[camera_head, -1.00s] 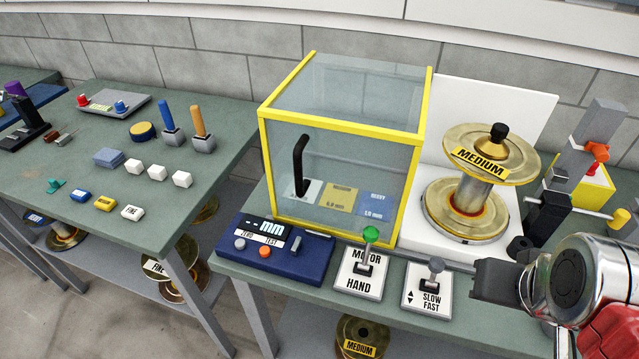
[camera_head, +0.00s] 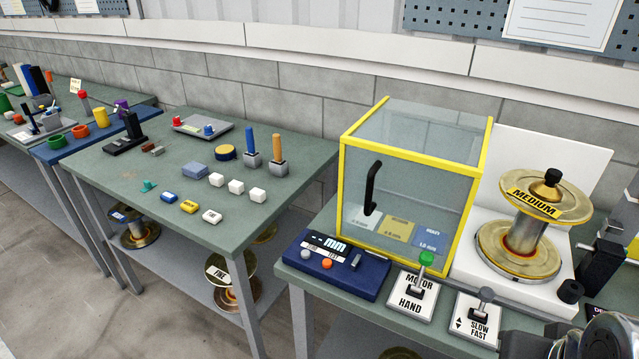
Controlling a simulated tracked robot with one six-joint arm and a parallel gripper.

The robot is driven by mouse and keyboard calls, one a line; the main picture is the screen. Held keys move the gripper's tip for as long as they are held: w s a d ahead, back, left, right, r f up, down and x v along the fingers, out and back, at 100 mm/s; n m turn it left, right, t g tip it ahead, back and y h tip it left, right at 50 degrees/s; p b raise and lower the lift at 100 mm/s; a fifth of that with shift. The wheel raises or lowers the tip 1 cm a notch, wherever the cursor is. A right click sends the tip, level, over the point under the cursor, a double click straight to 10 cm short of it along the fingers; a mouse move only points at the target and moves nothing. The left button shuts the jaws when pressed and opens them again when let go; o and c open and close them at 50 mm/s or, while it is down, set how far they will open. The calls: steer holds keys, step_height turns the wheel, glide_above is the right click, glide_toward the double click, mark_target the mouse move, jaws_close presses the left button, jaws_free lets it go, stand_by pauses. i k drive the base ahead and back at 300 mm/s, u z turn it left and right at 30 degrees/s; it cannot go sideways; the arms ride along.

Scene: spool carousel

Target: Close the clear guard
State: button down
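The clear guard (camera_head: 408,185) is a see-through box with yellow edges and a black upright handle (camera_head: 372,187) on its front. It stands on the right bench, to the left of the spool marked MEDIUM (camera_head: 525,235), which is outside it and uncovered. Labelled cards show through its front panel. My gripper (camera_head: 565,335) is only partly in view at the lower right corner, to the right of the SLOW/FAST switch and apart from the guard. Its fingers are not clear enough to tell open from shut.
In front of the guard are a blue mm gauge box (camera_head: 335,265), the MOTOR/HAND lever (camera_head: 412,292) and the SLOW/FAST switch (camera_head: 476,320). A white panel (camera_head: 585,165) stands behind the spool. The left bench (camera_head: 130,190) holds small blocks and tools, with a gap between benches.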

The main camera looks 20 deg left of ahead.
mark_target(369, 206)
steer(key=u, duration=0.45)
steer(key=k, duration=1)
steer(key=u, duration=0.65)
steer(key=i, duration=0.55)
steer(key=u, duration=0.7)
steer(key=i, duration=0.75)
steer(key=u, duration=0.5)
steer(key=i, duration=0.95)
steer(key=u, duration=0.05)
